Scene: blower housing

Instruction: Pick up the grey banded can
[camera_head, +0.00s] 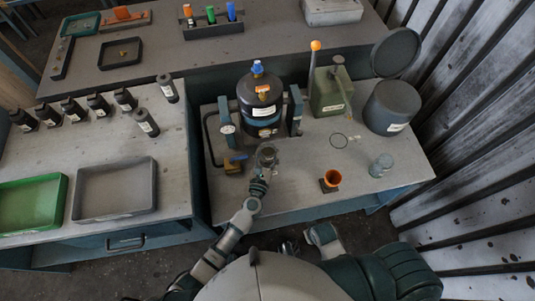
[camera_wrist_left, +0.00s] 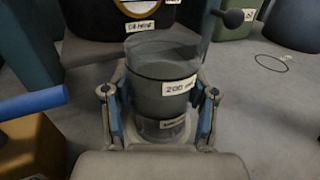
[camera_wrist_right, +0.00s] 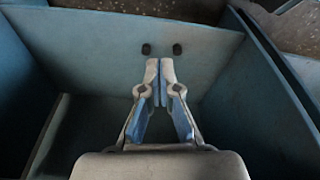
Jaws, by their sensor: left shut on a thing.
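My left gripper (camera_head: 265,158) is shut on a grey can (camera_wrist_left: 162,85), with one finger on each side of it. My right gripper (camera_wrist_right: 160,75) is shut and empty, in front of a blue-grey panel.
Behind the held can stands a dark blower housing (camera_head: 261,105) between upright posts. A blue-handled brass block (camera_head: 234,164) is close on its left.

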